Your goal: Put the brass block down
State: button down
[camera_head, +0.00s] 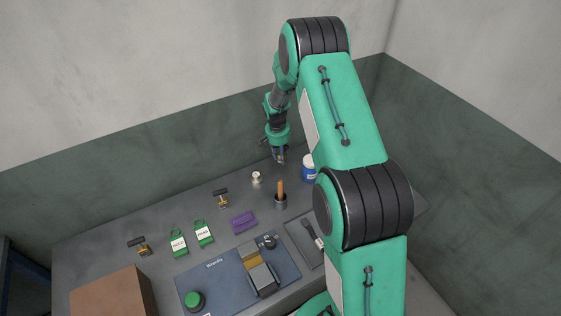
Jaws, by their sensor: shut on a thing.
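My gripper (280,160) hangs fingers-down above the back part of the grey table. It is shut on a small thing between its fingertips. That thing is too small and too much covered by the fingers for me to tell its colour or shape. I cannot tell whether that piece is a separate block or part of the device.
Around my gripper stand a small pale metal piece (257,180), a blue-and-white jar (308,170) and a dark cup with a brown stick (280,197). A purple block (243,222), green tagged items (204,233) and a brown box (112,295) are nearer. Bare table (160,217) lies at the back left.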

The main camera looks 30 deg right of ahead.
jog(key=shift+w+d, duration=0.1)
jog(key=shift+w, duration=0.3)
jog(key=shift+f+b, duration=0.4)
jog(key=shift+f, duration=1.3)
jog(key=shift+f, duration=0.15)
jog(key=c, duration=1.4)
grip_release()
jog(key=r, duration=0.4)
jog(key=a+r+p, duration=0.1)
jog(key=r, duration=0.3)
jog(key=r+p, duration=0.1)
jog(key=r, duration=0.3)
jog(key=shift+s+a, duration=0.15)
jog(key=shift+s, duration=0.1)
jog(key=shift+r, duration=0.1)
